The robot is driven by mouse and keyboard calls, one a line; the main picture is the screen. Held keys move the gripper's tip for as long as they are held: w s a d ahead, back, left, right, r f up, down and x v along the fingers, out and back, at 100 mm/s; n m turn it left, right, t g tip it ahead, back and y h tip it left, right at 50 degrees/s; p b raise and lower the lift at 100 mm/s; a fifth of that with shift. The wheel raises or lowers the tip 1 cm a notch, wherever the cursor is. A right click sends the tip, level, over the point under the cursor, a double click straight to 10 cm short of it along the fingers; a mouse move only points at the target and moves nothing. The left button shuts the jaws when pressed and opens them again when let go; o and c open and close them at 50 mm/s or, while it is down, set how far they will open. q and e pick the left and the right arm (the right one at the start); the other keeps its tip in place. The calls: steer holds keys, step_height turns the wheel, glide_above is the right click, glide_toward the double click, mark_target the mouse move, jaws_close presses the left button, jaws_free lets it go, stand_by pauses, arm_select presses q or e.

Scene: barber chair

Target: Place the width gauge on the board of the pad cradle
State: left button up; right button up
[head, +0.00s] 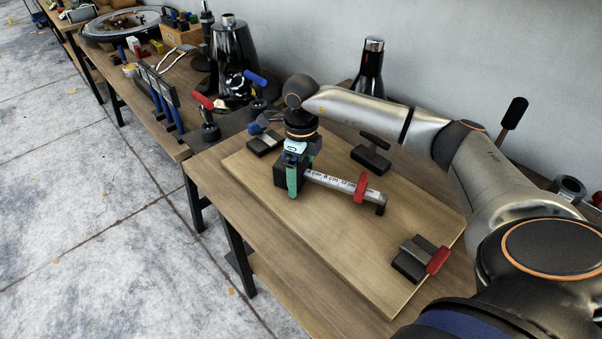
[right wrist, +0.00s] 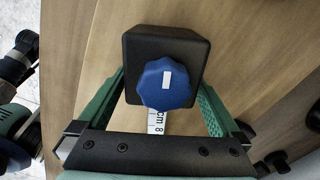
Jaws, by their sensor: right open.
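The width gauge is a pale ruler (head: 335,183) with printed cm marks, a red slider (head: 361,187) and a black block at its left end. The block (right wrist: 190,45) carries a blue knob (right wrist: 165,84) in the right wrist view. The gauge appears to rest on the wooden board (head: 330,240) of the pad cradle, but its underside is hidden. My right gripper (head: 292,183) is open, with its green fingers on either side of the block. In the wrist view, gaps show between the fingers and the block. My left gripper is not in view.
Black cradle pieces stand on the board at the back left (head: 265,142), back right (head: 371,156) and front right (head: 413,259), the last with a red handle (head: 438,260). A black bottle (head: 371,70) stands behind. The board's front left is clear. Tools crowd the farther bench.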

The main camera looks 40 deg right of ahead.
steer(key=shift+r, duration=0.25)
step_height(320, 180, up, 12)
steer(key=shift+f, duration=0.1)
stand_by(0.6)
